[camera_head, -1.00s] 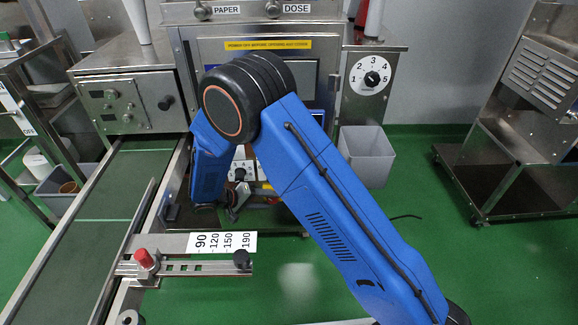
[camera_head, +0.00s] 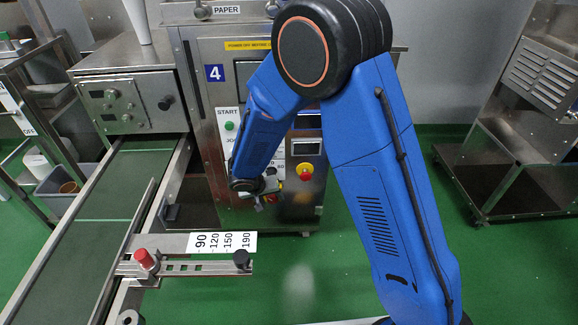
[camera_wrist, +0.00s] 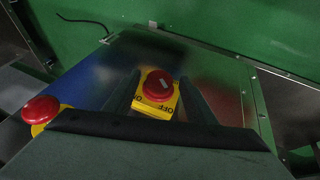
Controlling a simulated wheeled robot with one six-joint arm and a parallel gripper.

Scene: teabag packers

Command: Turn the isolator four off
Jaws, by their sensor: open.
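The isolator, a red rotary knob (camera_wrist: 158,83) on a yellow plate with ON and OFF lettering, shows in the wrist view. A pale mark runs across the knob; I cannot tell for sure which word it points to. My gripper (camera_head: 266,196) is open at the lower front of the machine marked with a blue 4 sign (camera_head: 214,73). In the wrist view its fingers stand on either side of the knob; contact is not clear. In the head view my gripper and wrist largely hide the isolator.
A red button on yellow (camera_head: 305,171) sits on the same panel, close to the isolator; it also shows at the wrist view's left (camera_wrist: 40,110). A green conveyor (camera_head: 85,235) with a metal guide bracket (camera_head: 190,267) lies to the left.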

